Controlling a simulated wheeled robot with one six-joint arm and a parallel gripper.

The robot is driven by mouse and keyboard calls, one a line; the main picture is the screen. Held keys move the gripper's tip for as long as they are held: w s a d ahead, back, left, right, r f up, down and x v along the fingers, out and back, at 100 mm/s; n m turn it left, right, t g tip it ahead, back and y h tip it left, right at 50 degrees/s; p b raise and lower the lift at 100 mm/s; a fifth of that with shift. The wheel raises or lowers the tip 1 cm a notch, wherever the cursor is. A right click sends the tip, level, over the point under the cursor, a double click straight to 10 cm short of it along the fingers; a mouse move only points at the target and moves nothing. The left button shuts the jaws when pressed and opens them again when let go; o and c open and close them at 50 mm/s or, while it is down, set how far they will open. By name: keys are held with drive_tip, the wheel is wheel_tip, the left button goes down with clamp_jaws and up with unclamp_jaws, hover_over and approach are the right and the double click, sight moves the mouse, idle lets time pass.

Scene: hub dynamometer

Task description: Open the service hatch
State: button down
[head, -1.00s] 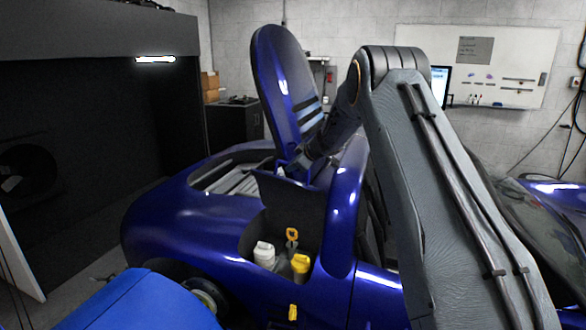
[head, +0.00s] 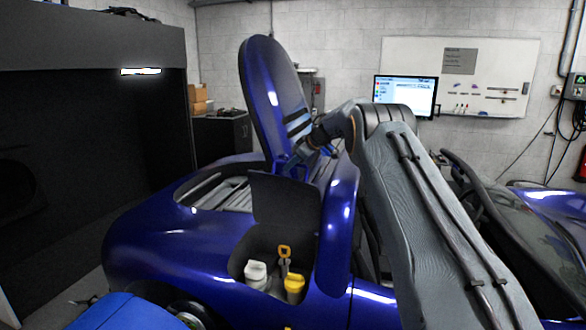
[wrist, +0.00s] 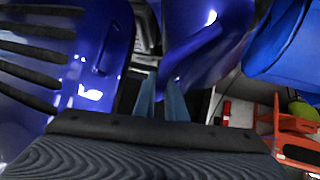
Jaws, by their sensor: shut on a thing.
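The service hatch (head: 285,200) looks to be the dark-backed flap standing raised behind an open bay in the blue car's flank. The bay shows below it, with a white-capped bottle (head: 256,274), a yellow-capped one (head: 294,288) and a yellow-handled dipstick (head: 285,253). My gripper (head: 292,163) is at the flap's upper edge, partly hidden by my own wrist. In the wrist view my gripper's fingers (wrist: 161,88) are close together beside a blue panel (wrist: 205,45); the grip point itself is hard to make out.
A tall blue cover (head: 268,95) with black slats stands up close behind my gripper. The blue car body (head: 165,235) lies around the bay. A blue object (head: 120,312) is at the lower left. A monitor (head: 405,95) and a whiteboard (head: 500,75) are at the back wall.

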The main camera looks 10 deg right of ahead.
drive_tip(key=shift+w+a+r, duration=0.1)
drive_tip(key=shift+w, duration=0.05)
idle(0.3)
drive_tip(key=c, duration=1.8)
unclamp_jaws()
drive_tip(key=shift+a, duration=0.1)
drive_tip(key=shift+d, duration=0.2)
drive_tip(key=shift+d, duration=0.1)
